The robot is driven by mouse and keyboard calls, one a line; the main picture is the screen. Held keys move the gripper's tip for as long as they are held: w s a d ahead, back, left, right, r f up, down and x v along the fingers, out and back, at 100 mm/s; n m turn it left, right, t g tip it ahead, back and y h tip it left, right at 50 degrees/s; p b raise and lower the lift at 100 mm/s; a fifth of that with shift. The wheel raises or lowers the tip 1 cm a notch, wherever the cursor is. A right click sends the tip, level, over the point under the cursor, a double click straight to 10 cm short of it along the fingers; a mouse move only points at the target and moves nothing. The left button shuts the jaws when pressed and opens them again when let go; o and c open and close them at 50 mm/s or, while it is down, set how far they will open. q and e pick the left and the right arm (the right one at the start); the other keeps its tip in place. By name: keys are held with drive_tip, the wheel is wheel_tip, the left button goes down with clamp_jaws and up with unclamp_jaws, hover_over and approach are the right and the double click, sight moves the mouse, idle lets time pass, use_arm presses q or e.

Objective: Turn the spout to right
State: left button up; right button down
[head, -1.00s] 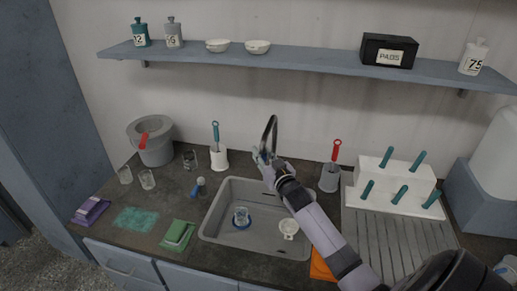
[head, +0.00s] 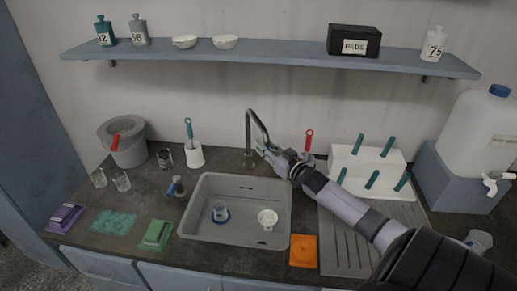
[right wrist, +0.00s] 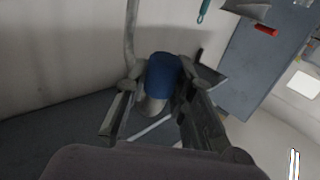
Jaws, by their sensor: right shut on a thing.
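The grey tap stands behind the sink (head: 240,242), and its curved spout (head: 249,125) arches over toward the right and front. My right gripper (head: 268,151) is at the hanging end of the spout, at the sink's back right. In the right wrist view a blue sleeve (right wrist: 163,76) sits between the two fingers of my right gripper (right wrist: 152,100), with the grey pipe rising at the left. The gripper is shut on the spout end. The fingers partly hide the spout tip in the head view. My left gripper is not in view.
An orange cloth (head: 303,251) lies at the sink's right.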

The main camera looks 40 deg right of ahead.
drive_tip(key=shift+s+d+r, duration=0.1)
drive_tip(key=shift+d, duration=0.4)
drive_tip(key=c, duration=1.8)
unclamp_jaws()
drive_tip(key=o, duration=0.5)
drive_tip(key=shift+s+d, duration=0.15)
drive_tip(key=shift+c, duration=0.2)
drive_tip(key=s+a, duration=0.1)
drive_tip(key=s, duration=1.1)
